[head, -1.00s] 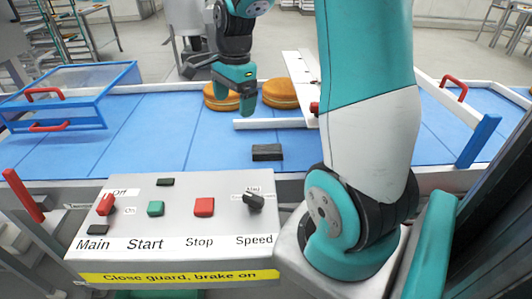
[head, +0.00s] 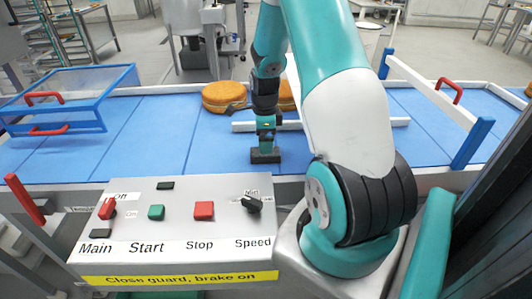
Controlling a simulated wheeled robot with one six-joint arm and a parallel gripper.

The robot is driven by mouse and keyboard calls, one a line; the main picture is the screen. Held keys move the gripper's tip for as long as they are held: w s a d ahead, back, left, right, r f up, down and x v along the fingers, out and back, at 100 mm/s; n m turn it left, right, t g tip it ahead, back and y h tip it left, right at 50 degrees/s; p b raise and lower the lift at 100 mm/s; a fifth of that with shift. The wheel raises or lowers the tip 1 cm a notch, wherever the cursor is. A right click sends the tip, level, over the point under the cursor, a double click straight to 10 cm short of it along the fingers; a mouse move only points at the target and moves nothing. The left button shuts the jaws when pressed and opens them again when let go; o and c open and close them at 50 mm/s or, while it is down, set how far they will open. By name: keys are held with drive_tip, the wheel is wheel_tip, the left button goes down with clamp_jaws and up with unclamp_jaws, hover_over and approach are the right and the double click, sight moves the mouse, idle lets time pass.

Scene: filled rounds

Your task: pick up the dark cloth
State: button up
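The gripper hides a little of the cloth's back edge.
Two filled rounds (head: 228,96) stand behind my gripper, the right one partly hidden by my arm. A white rail (head: 330,123) runs just behind the gripper. A blue guard frame (head: 60,100) stands at left. The control panel (head: 180,225) is in front.

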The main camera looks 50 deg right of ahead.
drive_tip(key=shift+a+f+p, duration=0.15)
drive_tip(key=shift+f+p, duration=0.75)
drive_tip(key=shift+f, duration=1.75)
drive_tip(key=shift+w, duration=0.1)
drive_tip(key=c, duration=1.1)
drive_tip(key=shift+r, duration=0.1)
wheel_tip(320, 180, up, 20)
drive_tip(key=b, duration=0.3)
